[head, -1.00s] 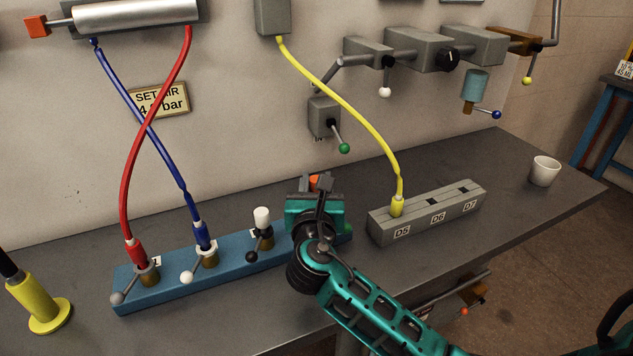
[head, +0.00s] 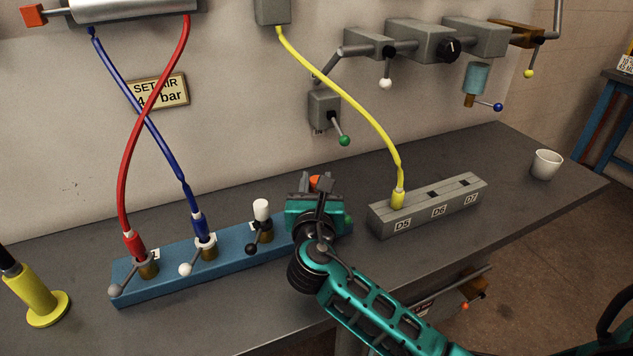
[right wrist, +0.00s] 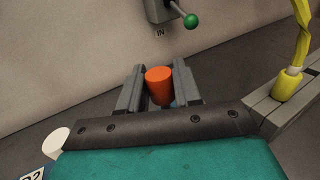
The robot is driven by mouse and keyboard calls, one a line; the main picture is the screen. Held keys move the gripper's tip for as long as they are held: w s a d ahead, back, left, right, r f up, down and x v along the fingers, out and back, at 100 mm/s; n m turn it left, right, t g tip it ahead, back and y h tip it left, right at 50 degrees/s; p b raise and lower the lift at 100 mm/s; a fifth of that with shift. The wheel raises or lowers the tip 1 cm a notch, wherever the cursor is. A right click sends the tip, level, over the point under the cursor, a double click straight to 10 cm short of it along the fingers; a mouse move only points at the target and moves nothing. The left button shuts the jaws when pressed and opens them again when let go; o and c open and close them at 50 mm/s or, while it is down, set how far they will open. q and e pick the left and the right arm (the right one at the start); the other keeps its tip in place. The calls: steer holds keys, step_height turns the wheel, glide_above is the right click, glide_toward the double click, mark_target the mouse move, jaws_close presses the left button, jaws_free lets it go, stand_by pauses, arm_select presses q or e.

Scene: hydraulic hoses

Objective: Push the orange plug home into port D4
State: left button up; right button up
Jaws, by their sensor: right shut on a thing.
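The orange plug (right wrist: 159,84) shows between the two fingers of my right gripper (right wrist: 160,92) in the right wrist view; the jaws are shut on it. In the head view only a bit of the orange plug (head: 316,182) shows above my right gripper (head: 318,190). The gripper is over the right end of the blue manifold block (head: 180,273). Port D4 and the lower end of the plug are hidden behind the gripper, so I cannot tell how deep the plug sits. My left gripper is not in view.
A red plug (head: 134,244), a blue plug (head: 200,226) and a white plug (head: 262,211) stand on the blue block, with levers in front. The grey block (head: 425,212) at right carries a yellow plug (head: 397,199). A white cup (head: 546,165) stands far right.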

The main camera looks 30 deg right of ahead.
steer(key=shift+f+b, duration=0.45)
steer(key=shift+f, duration=0.6)
steer(key=o, duration=1.1)
steer(key=v, duration=1.3)
steer(key=shift+r, duration=0.2)
